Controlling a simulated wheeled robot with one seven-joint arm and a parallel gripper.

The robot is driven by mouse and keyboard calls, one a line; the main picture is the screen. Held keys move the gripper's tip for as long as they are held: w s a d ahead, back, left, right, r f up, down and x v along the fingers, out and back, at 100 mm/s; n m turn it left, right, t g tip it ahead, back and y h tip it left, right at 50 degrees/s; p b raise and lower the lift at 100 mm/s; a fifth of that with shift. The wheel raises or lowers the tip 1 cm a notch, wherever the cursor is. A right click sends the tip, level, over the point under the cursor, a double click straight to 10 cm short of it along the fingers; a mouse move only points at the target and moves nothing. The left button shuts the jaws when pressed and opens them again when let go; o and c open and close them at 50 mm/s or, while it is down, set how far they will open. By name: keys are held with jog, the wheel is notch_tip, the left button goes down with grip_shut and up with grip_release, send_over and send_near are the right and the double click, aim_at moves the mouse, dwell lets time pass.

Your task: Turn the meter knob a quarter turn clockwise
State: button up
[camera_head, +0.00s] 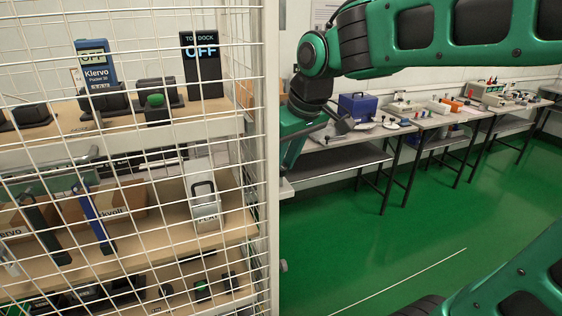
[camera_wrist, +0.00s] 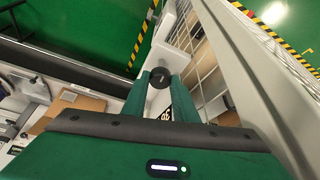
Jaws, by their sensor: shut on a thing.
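In the wrist view, my gripper (camera_wrist: 160,82) has its two green fingers closed on a dark round knob (camera_wrist: 160,76) with a small pale mark. The knob sits at the fingertips, beside a pale surface; most of the body it belongs to is hidden. In the head view, the wrist of my arm is beside the cage post, and my fingertips are hidden there. No knob shows clearly on either.
The wire mesh cage (camera_head: 271,200) with its pale post stands between the shelves and the open floor. A lower shelf (camera_head: 150,222) holds several tools and boxes. Benches (camera_head: 345,133) with small devices line the back right wall.

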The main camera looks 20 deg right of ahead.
jog(key=shift+w+r, duration=0.15)
jog(key=o, duration=1)
jog(key=shift+o, duration=0.3)
jog(key=v, duration=1)
jog(key=shift+s+r, duration=0.2)
jog(key=shift+d, duration=0.1)
